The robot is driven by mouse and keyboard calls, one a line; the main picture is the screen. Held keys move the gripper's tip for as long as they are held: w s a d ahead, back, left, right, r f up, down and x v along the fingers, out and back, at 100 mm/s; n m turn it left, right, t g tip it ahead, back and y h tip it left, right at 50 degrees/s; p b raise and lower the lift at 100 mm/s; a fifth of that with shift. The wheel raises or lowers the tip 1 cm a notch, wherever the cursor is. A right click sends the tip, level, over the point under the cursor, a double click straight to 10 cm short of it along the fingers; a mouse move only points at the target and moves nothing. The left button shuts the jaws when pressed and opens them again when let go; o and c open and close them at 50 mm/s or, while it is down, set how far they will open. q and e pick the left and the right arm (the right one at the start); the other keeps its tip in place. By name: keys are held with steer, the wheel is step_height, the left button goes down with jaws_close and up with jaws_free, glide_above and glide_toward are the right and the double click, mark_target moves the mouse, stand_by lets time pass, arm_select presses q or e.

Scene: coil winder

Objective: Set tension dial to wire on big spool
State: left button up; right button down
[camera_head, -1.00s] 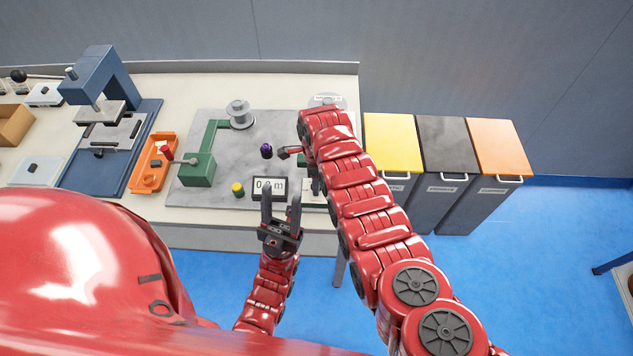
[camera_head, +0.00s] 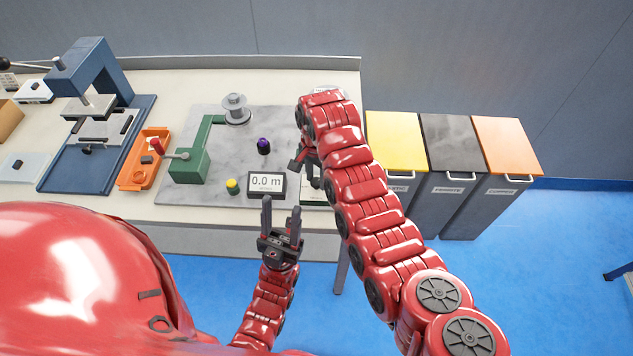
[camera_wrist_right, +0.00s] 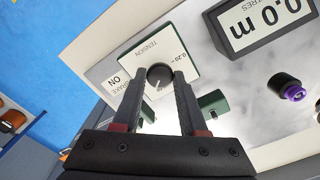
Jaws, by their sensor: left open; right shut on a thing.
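The tension dial (camera_wrist_right: 160,75) is a small dark round knob with a white mark, on a white panel (camera_wrist_right: 180,50) lettered TENSION, with 0.20 readable. In the right wrist view, my right gripper (camera_wrist_right: 160,82) is shut on the dial, one finger on each side. In the head view, the right gripper (camera_head: 312,178) is partly hidden by its own arm, and the dial is hidden. A grey metal spool (camera_head: 236,110) stands upright at the back of the winder plate; I cannot read a wire size on it. My left gripper (camera_head: 281,222) is open and empty in front of the table edge.
A display (camera_head: 266,184) reads 0.0 m. A purple-topped knob (camera_head: 263,146), a yellow button (camera_head: 232,186) and a green crank housing (camera_head: 190,163) stand on the grey plate. Labelled bins (camera_head: 395,145) stand right of the table. A BRAKE ON label (camera_wrist_right: 116,82) is beside the dial panel.

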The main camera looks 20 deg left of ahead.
mark_target(317, 181)
steer(key=shift+n+b, duration=1.4)
steer(key=shift+n, duration=0.8)
steer(key=shift+c, duration=2.3)
jaws_free()
step_height(317, 181, up, 6)
steer(key=shift+w+f+p, duration=0.1)
steer(key=shift+p, duration=0.35)
step_height(317, 181, up, 12)
steer(key=b, duration=0.1)
steer(key=shift+f, duration=0.25)
